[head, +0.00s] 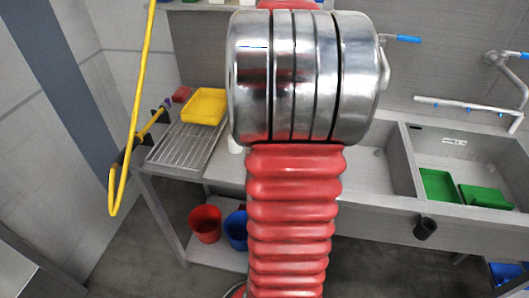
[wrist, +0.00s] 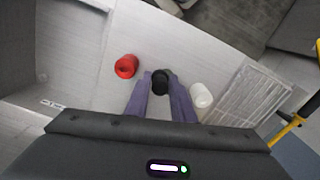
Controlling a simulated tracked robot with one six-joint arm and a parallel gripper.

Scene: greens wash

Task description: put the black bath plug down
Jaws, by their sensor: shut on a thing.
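The black bath plug (wrist: 160,82) is between the purple fingertips of my gripper (wrist: 161,84) in the wrist view. My gripper is shut on it. The plug is over the pale counter (wrist: 97,50), between a red cup and a white cup. I cannot tell whether it touches the counter. In the head view my own arm hides the gripper and the plug.
The red cup (wrist: 126,66) is left of the plug, the white cup (wrist: 201,95) to its right. A slatted drainer (wrist: 250,92) lies further right; in the head view a yellow tray (head: 205,106) sits on it. Sink basins (head: 399,160) are at the right.

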